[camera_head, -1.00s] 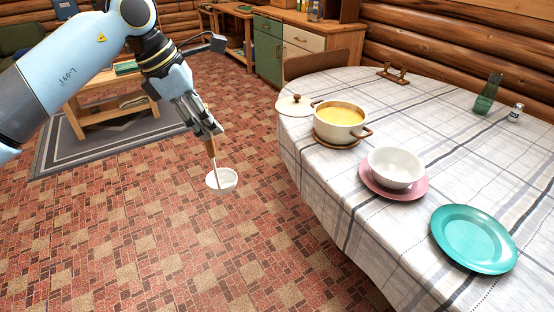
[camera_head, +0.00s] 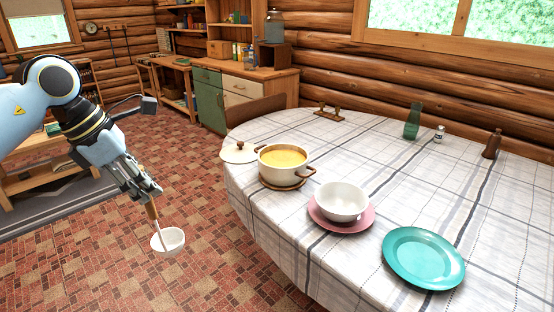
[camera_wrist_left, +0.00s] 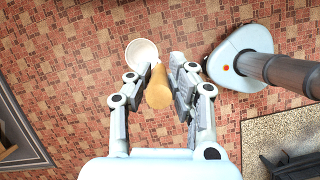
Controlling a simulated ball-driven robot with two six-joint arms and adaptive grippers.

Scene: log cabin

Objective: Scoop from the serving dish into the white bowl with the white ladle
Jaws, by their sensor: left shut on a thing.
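The serving dish (camera_head: 268,164) is a cream pot with two handles, filled with yellow soup, on a wooden trivet (camera_head: 283,184) at the table's left side. The white bowl (camera_head: 342,201) sits on a pink plate (camera_head: 327,223) to the right of it. My left gripper (camera_head: 150,195) is shut on the wooden handle of the white ladle (camera_head: 169,241), which hangs over the floor, left of the table and apart from it. The left wrist view shows the ladle's tan handle (camera_wrist_left: 158,88) between the fingers (camera_wrist_left: 163,80) and its white cup beyond. My right gripper is not in view.
The pot's lid (camera_head: 239,152) lies beside the dish. A teal plate (camera_head: 424,257) is at the table's front right. A green bottle (camera_head: 412,121), a shaker (camera_head: 439,134) and a brown bottle (camera_head: 492,144) stand farther back. A chair back (camera_head: 256,110) is behind the table.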

